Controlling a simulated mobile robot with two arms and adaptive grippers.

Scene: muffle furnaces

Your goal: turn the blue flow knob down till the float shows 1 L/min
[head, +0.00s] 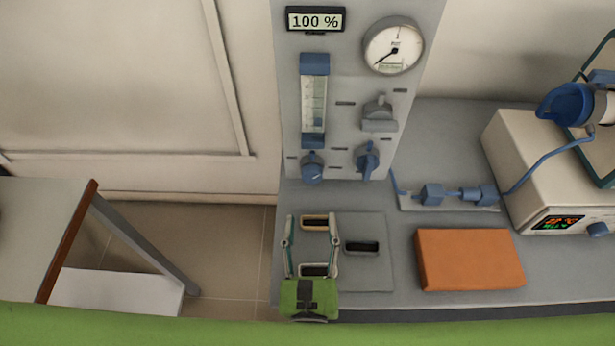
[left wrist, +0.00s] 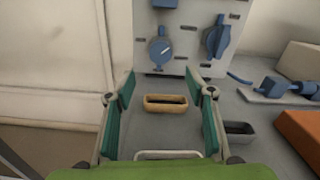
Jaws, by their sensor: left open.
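The round blue flow knob (head: 312,167) sits low on the grey panel, right under the clear flow tube (head: 313,104) with blue end caps. The knob also shows in the left wrist view (left wrist: 160,50), with a pale pointer line on its face. The float's height in the tube is too small to read. My left gripper (head: 310,222) is open and empty, over the bench in front of the panel and short of the knob. In the left wrist view its two green-padded fingers (left wrist: 166,98) stand apart below the knob. My right gripper is not in view.
A second blue knob (head: 367,160) sits right of the flow knob, under a grey valve (head: 380,114). The display (head: 315,20) reads 100 %. A round gauge (head: 393,46), small trays (head: 361,247), an orange block (head: 469,258) and a beige device (head: 555,165) are nearby.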

